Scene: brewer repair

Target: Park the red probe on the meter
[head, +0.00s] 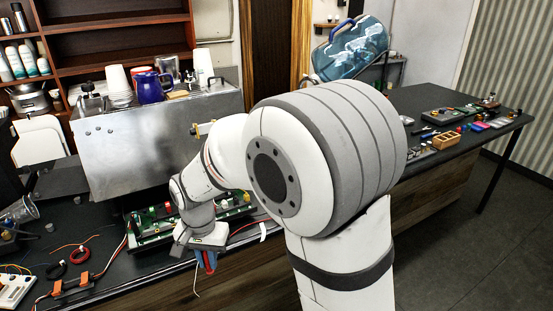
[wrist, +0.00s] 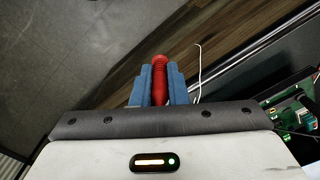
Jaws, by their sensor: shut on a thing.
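My gripper (wrist: 158,88) is shut on the red probe (wrist: 159,72), whose ribbed red end stands out between the blue fingers in the wrist view. The meter (head: 14,290), a pale box with small coloured spots, lies at the lower left of the head view, cut by the frame edge. My gripper is well to the right of it.
A green circuit board (head: 150,238) lies below the steel brewer (head: 160,140). Tools crowd the right bench.

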